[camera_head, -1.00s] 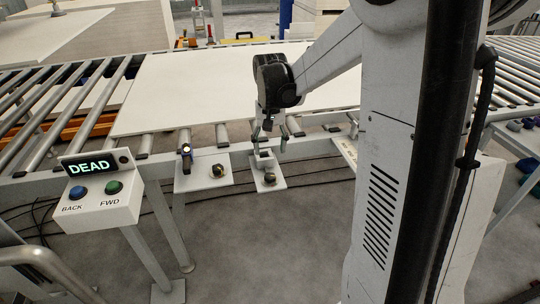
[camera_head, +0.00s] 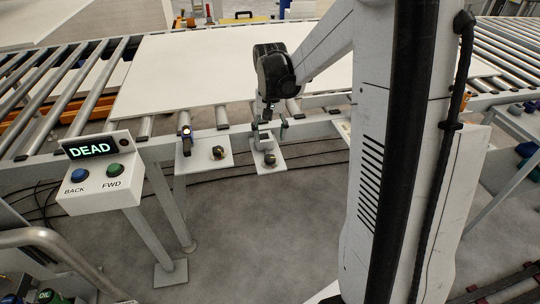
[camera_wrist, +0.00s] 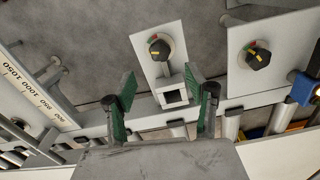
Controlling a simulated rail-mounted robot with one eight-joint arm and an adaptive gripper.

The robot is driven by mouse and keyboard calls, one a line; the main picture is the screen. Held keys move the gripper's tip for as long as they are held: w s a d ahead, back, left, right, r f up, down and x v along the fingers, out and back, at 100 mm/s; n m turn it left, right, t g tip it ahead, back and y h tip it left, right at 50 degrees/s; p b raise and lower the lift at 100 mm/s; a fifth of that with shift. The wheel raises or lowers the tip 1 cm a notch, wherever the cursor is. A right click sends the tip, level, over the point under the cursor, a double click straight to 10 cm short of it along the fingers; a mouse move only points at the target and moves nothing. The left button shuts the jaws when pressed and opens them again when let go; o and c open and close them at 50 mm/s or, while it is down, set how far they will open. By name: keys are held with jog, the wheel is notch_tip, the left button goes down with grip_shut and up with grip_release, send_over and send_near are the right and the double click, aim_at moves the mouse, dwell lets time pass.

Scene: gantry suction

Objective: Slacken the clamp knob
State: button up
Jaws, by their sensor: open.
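Two round dark knobs on small white plates stick out from the conveyor's near side; I cannot tell for certain which is the clamp knob. One knob (camera_head: 270,159) sits on the right plate, by a small square bracket; in the wrist view this knob (camera_wrist: 159,49) has a red and green mark. The other knob (camera_head: 219,153) is on the left plate, beside a lit blue-and-black device, and also shows in the wrist view (camera_wrist: 258,57). My gripper (camera_head: 268,132) is open, above the right plate's bracket. Its green-padded fingers (camera_wrist: 161,85) straddle the bracket's line, apart from the knob.
A control box (camera_head: 99,179) reading DEAD, with BACK and FWD buttons, stands at the left. A white board (camera_head: 190,70) lies on the rollers behind the plates. A curved metal rail (camera_head: 45,237) is at lower left. The floor in front (camera_head: 260,240) is clear.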

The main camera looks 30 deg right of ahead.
aim_at(270, 157)
notch_tip(270, 157, down, 9)
jog(key=shift+f+b, duration=0.2)
jog(key=shift+b, duration=0.45)
jog(key=c, duration=1.1)
jog(key=shift+c, duration=0.2)
jog(key=shift+n, duration=0.3)
jog(key=n+b, duration=0.1)
jog(key=n, duration=0.2)
jog(key=shift+n+b, duration=0.65)
jog(key=shift+n, duration=0.85)
